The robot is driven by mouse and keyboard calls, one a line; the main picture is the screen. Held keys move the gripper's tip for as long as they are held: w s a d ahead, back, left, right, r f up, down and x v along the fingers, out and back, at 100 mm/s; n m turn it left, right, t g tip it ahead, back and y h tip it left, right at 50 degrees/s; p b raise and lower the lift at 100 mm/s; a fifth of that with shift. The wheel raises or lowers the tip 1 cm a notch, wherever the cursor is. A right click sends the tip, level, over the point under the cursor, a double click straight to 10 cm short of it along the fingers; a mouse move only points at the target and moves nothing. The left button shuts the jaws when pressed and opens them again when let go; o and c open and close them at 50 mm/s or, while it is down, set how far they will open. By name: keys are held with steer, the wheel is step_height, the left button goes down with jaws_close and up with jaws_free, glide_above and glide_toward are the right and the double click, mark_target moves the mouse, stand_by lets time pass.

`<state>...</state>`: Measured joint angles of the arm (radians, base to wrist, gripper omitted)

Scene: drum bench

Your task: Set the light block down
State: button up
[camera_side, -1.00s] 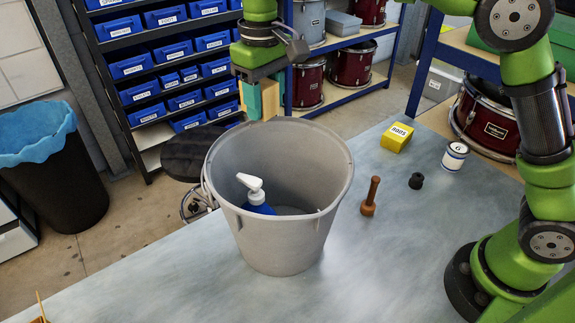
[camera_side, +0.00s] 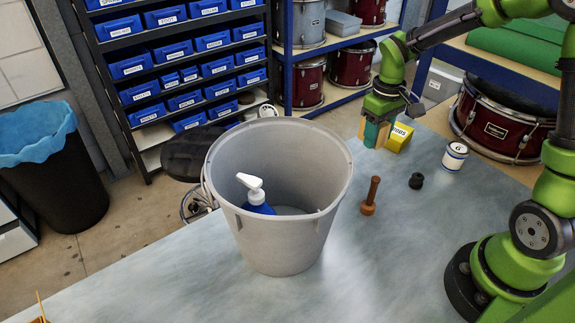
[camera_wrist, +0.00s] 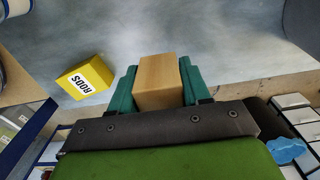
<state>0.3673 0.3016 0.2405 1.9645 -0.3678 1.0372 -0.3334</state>
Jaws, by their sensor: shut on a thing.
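The light wooden block (camera_wrist: 160,80) sits between the two teal fingers of my gripper (camera_wrist: 158,88) in the wrist view. My gripper (camera_side: 376,134) is shut on it. In the side view, the gripper is low at the far part of the bench, just left of the yellow box (camera_side: 399,138). There the block (camera_side: 383,136) shows only as a narrow tan strip beside a finger. I cannot tell whether its underside touches the bench (camera_side: 400,230).
A large grey bucket (camera_side: 283,240) with a pump bottle (camera_side: 256,196) inside stands left of my gripper. A brown wooden peg (camera_side: 370,197), a small black knob (camera_side: 416,181) and a white can (camera_side: 454,156) stand nearer. The yellow box (camera_wrist: 85,80) is left of the block in the wrist view.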

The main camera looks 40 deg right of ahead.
glide_above(368, 172)
step_height(368, 172, down, 5)
steer(key=shift+r, duration=0.1)
steer(key=shift+f, duration=2.25)
steer(key=shift+f, duration=0.15)
steer(key=o, duration=1.1)
